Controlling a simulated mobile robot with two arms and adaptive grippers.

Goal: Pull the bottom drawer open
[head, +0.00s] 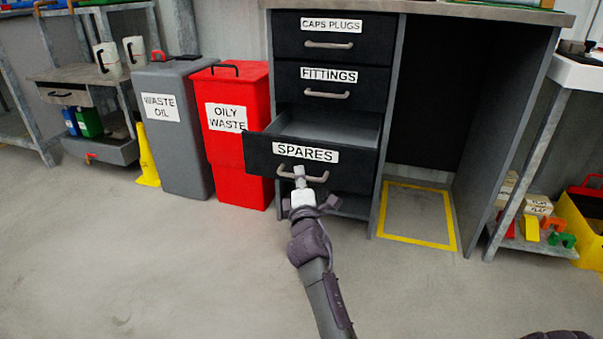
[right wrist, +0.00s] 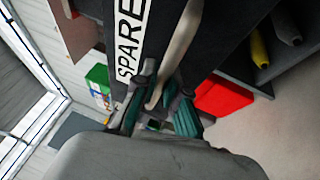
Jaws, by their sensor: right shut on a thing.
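The bottom drawer (head: 258,157), dark with a white SPARES label, stands partly open below the FITTINGS drawer (head: 358,88) in the head view. Its empty-looking grey inside shows from above. My right gripper (head: 301,177) is at the drawer's front, shut on the grey bar handle (head: 318,179). In the right wrist view the handle (right wrist: 178,50) runs down between the fingers of my right gripper (right wrist: 157,103), beside the SPARES label.
A red OILY WASTE bin (head: 238,155) stands close to the drawer's left side, with a grey WASTE OIL bin (head: 180,150) beyond it. An open bay with a yellow floor outline (head: 412,241) is at the right. The floor in front is clear.

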